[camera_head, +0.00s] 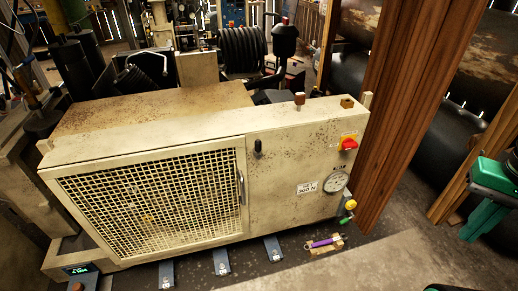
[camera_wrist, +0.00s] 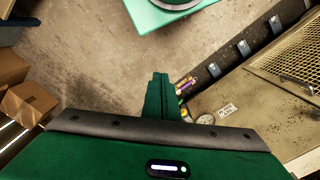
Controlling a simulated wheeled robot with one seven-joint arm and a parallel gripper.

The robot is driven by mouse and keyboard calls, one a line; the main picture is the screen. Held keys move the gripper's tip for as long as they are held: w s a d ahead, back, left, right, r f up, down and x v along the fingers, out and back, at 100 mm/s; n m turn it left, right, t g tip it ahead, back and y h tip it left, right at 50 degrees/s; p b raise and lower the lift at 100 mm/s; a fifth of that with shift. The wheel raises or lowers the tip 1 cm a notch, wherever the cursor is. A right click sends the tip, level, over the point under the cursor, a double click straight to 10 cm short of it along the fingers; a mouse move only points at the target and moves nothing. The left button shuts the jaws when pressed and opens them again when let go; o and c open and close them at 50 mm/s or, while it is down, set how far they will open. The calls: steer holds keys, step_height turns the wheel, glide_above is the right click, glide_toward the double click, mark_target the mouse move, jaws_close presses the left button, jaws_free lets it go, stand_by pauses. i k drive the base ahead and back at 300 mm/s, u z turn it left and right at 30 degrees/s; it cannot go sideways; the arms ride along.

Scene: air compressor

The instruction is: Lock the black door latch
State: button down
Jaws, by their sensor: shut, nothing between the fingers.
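The black latch (camera_head: 258,148) is a small dark knob on the beige front panel of the compressor cabinet, right of the mesh door (camera_head: 150,205). It appears upright in the head view. In the wrist view the latch is too small to tell clearly. My gripper (camera_wrist: 160,78) is green; its two fingers are together and empty, over the bare floor. The cabinet panel (camera_wrist: 235,130) is to their right in that view. In the head view green parts of my arm show at the right edge, well away from the latch.
A metal handle (camera_head: 241,187) is on the mesh door. A wooden post (camera_head: 408,110) stands beside the cabinet. Cardboard boxes (camera_wrist: 28,103) are at left.

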mark_target(258, 144)
steer(key=u, duration=0.7)
steer(key=i, duration=0.35)
steer(key=z, duration=0.6)
